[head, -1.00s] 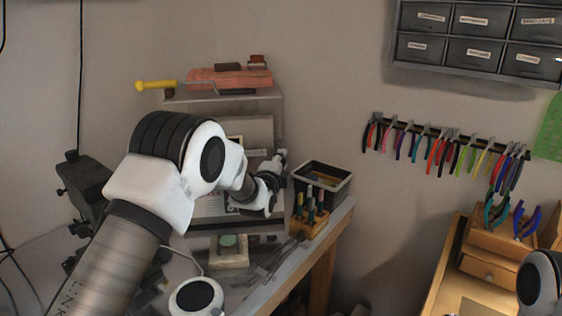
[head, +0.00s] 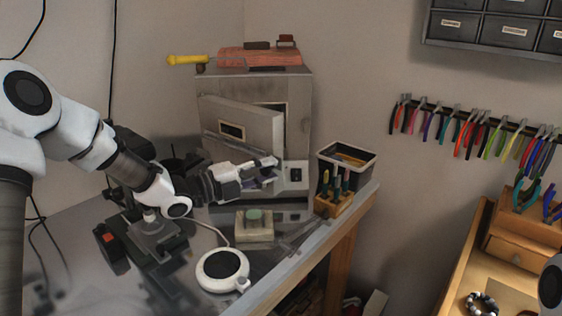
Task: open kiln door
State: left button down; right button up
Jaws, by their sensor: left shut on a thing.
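The grey kiln (head: 297,110) stands at the back of the workbench. Its door (head: 222,112) is partly open, swung outward at an angle with its free edge toward the right. My left gripper (head: 268,165) reaches in from the left in front of the door. It is shut at the door's lower right part, where the handle would be; the gripper hides the exact contact. Of my right arm only a white and dark part shows at the right edge; its gripper is out of view.
On the kiln lie red bricks (head: 258,58) and a yellow-handled tool (head: 186,60). A black bin (head: 346,159) and a wooden tool block (head: 334,204) stand to its right. A small block with a green pad (head: 254,224) and a round white device (head: 222,270) sit in front.

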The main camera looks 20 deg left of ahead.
pick_arm(q)
jog(key=shift+m+g+h, duration=0.8)
jog(key=shift+g+h, duration=0.1)
jog(key=v, duration=0.2)
jog(key=p+v, duration=0.1)
jog(key=v, duration=0.1)
jog(key=shift+s+d+r+p, duration=0.15)
jog(key=shift+s+r+p, duration=0.05)
jog(key=shift+s+p, duration=0.15)
jog(key=shift+s+a+f+m+g+h, duration=0.15)
jog(key=shift+s+a+m+g+h, duration=0.15)
jog(key=shift+s+a, duration=0.25)
jog(key=shift+d, duration=0.1)
jog(key=c, duration=0.9)
grip_release()
jog(key=shift+o, duration=0.2)
